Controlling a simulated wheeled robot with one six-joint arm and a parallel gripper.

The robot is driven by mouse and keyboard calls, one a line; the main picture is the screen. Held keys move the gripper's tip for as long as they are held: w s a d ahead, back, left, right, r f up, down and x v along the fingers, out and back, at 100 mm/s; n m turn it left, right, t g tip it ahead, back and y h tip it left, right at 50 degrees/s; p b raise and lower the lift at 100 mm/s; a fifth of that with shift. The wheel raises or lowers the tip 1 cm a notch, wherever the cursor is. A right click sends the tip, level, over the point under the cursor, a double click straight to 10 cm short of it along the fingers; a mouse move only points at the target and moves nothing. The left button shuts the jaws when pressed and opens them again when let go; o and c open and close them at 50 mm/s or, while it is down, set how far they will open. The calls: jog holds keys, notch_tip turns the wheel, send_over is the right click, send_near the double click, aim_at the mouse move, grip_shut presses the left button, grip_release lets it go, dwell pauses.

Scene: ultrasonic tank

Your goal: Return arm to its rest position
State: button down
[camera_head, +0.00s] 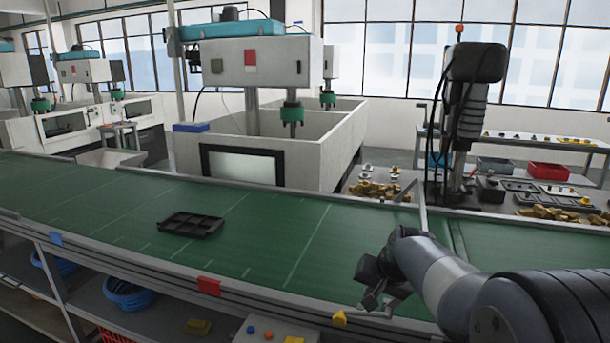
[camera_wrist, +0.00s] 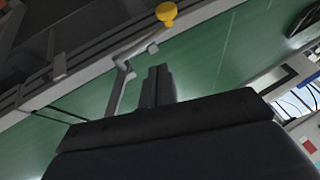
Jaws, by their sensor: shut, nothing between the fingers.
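My gripper (camera_head: 372,299) is at the lower right of the head view, over the near edge of the green conveyor belt (camera_head: 290,235). In the wrist view its two dark fingers (camera_wrist: 158,84) are together with nothing between them. My grey arm reaches in from the lower right corner of the head view. The belt also shows behind the fingers in the wrist view (camera_wrist: 205,60).
A black compartment tray (camera_head: 191,224) lies on the belt, left of my gripper. A yellow knob (camera_head: 340,318) sits on the near rail, close to my gripper; it also shows in the wrist view (camera_wrist: 166,13). A white tank (camera_head: 330,150) stands behind the belt.

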jog(key=shift+s+d+r+y+b, duration=0.2)
jog(key=shift+d+y+b, duration=0.3)
jog(key=shift+d+b, duration=0.05)
jog(key=shift+r, duration=0.1)
